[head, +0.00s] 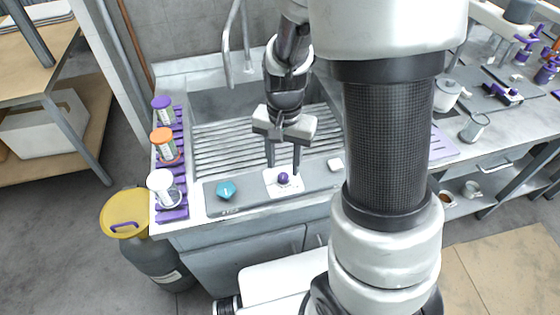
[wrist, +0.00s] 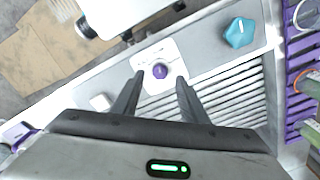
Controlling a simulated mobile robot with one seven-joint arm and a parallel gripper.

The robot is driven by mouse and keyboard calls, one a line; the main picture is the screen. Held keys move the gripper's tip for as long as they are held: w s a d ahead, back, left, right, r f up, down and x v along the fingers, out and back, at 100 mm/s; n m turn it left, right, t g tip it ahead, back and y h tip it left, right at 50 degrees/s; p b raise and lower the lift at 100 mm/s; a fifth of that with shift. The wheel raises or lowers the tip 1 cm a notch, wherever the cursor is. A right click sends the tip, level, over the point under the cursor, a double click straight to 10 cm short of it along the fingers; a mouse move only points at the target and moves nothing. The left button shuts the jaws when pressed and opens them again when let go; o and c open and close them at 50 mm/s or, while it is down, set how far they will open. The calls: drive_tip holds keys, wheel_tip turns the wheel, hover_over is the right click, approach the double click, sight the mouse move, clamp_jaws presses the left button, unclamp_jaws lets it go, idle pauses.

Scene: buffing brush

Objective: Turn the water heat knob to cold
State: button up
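Two knobs sit on the front ledge of the sink. A purple round knob (head: 283,179) stands on a white square plate; it also shows in the wrist view (wrist: 160,71). A teal faceted knob (head: 226,190) with a white pointer mark is to its left in the head view and to its right in the wrist view (wrist: 239,32). I cannot tell from markings which one sets water heat. My gripper (head: 284,168) is open and points down over the purple knob. Its fingertips (wrist: 160,76) lie on either side of that knob, apart from it, with nothing held.
A white button-like block (head: 335,164) sits right of the plate. A ribbed metal sink (head: 212,150) and faucet (head: 228,55) are behind. Lidded jars on purple holders (head: 170,214) line the left edge. A yellow-topped bin (head: 124,213) stands on the floor at left.

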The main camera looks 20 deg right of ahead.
sight(283, 175)
drive_tip(key=shift+f, duration=1.85)
clamp_jaws()
drive_tip(key=n+b, duration=0.2)
drive_tip(key=n, duration=0.9)
drive_tip(key=shift+n, duration=0.4)
